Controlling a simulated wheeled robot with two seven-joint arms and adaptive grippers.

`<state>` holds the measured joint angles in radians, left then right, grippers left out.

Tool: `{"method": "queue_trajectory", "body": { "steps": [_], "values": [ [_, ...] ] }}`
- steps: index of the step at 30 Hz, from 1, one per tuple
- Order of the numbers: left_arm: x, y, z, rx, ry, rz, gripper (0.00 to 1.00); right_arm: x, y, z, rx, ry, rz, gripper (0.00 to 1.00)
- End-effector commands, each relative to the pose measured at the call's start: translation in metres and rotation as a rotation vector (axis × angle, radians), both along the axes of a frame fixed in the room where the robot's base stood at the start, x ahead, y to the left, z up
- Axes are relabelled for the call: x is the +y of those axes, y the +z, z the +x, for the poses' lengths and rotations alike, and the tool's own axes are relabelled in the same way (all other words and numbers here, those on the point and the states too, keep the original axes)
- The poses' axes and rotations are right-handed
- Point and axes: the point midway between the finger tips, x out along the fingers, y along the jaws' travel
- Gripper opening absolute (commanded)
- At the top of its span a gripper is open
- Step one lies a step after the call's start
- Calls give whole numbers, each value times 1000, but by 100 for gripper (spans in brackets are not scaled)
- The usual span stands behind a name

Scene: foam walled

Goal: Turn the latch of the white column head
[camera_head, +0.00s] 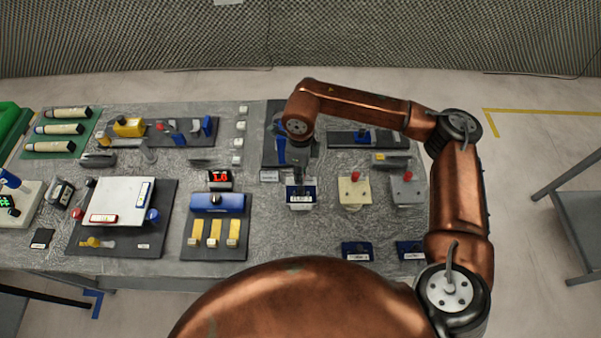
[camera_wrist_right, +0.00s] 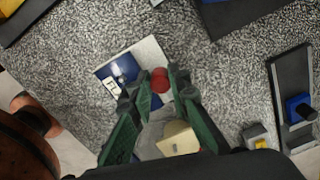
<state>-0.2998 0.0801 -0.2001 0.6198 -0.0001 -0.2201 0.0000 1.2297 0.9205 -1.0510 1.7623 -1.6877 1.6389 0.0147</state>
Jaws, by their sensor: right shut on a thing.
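A white block with a dark blue front and a label (camera_head: 301,197), which I take for the white column head, stands on the table under my right gripper (camera_head: 298,183). In the right wrist view the white and blue block (camera_wrist_right: 151,47) lies beneath the fingers. A red knob, the latch (camera_wrist_right: 160,80), sits between the green fingertips of my right gripper (camera_wrist_right: 153,86), which are shut on it. In the head view the gripper hides this knob. My left gripper is out of view.
A cream block with a red knob (camera_head: 355,193) and a grey one (camera_head: 406,192) stand close to the right. A blue fixture with yellow tabs (camera_head: 218,203) is to the left. Dark blue pieces (camera_head: 356,251) lie near the front edge.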

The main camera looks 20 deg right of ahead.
Motion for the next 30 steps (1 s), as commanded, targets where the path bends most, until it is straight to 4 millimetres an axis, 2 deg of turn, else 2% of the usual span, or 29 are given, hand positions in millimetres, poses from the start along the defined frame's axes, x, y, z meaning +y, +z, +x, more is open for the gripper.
{"method": "queue_trajectory", "body": {
  "steps": [4,5,12,25,30],
  "values": [
    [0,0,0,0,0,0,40,1,1,1,-4,0,2,0],
    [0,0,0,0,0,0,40,1,1,1,-4,0,2,18],
    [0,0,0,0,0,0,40,0,1,1,-2,-1,1,34],
    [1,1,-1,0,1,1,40,0,0,0,0,-8,0,34],
    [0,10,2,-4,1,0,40,0,2,0,0,-99,0,34]
  ]
}}
